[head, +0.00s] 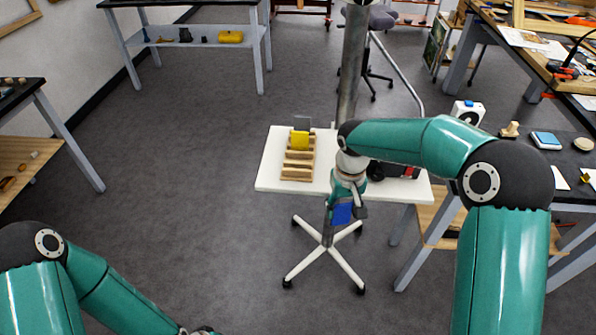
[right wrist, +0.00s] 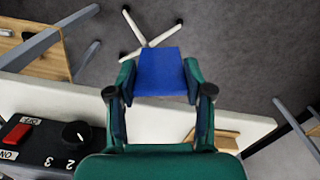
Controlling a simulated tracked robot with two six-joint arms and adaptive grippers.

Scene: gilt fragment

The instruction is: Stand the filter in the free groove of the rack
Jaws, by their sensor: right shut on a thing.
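The filter is a flat blue plate (head: 342,214), and it also shows in the right wrist view (right wrist: 160,72). My right gripper (head: 343,203) is shut on it, with one finger at each side (right wrist: 158,78). In the head view the filter appears just beyond the white table's front edge, to the right of the rack. The wooden rack (head: 297,172) stands on the table's left part.
The white table (head: 270,178) has a central leg with a wheeled base. A metal post (head: 350,70) rises behind it. A black device with a red switch (right wrist: 38,136) and knob sits right of the rack, partly behind my right arm. The floor to the left is clear.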

